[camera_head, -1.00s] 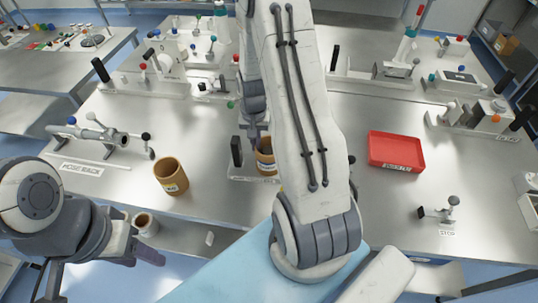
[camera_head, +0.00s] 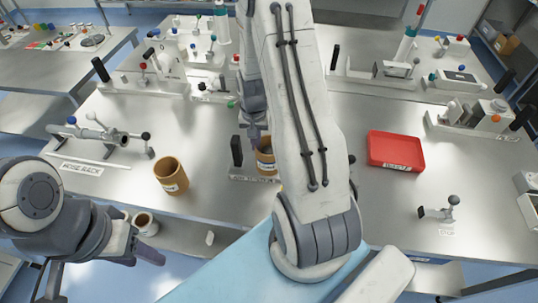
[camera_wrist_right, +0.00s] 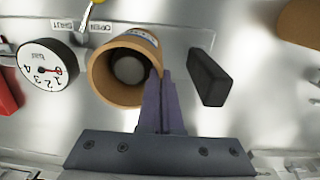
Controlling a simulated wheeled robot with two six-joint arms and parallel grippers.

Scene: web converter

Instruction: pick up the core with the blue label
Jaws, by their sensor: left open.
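A brown cardboard core (camera_head: 266,160) stands by a dark upright block near the table's middle. In the right wrist view the same core (camera_wrist_right: 100,80) shows its open end and a whitish-blue label on its side. My right gripper (camera_head: 255,138) reaches down to its rim; in the right wrist view its fingers (camera_wrist_right: 161,75) are close together at the core's wall, apparently pinching it. A second core (camera_head: 170,176) with a pale label stands left on the table; its label colour is unclear. My left gripper (camera_head: 105,268) is open and empty, below the front edge.
A third core (camera_head: 145,224) sits low by the front edge. A red tray (camera_head: 395,151) lies right of my right arm. A hose rack (camera_head: 95,133) stands at left. In the right wrist view a dial gauge (camera_wrist_right: 48,66) and a dark block (camera_wrist_right: 208,78) flank the core.

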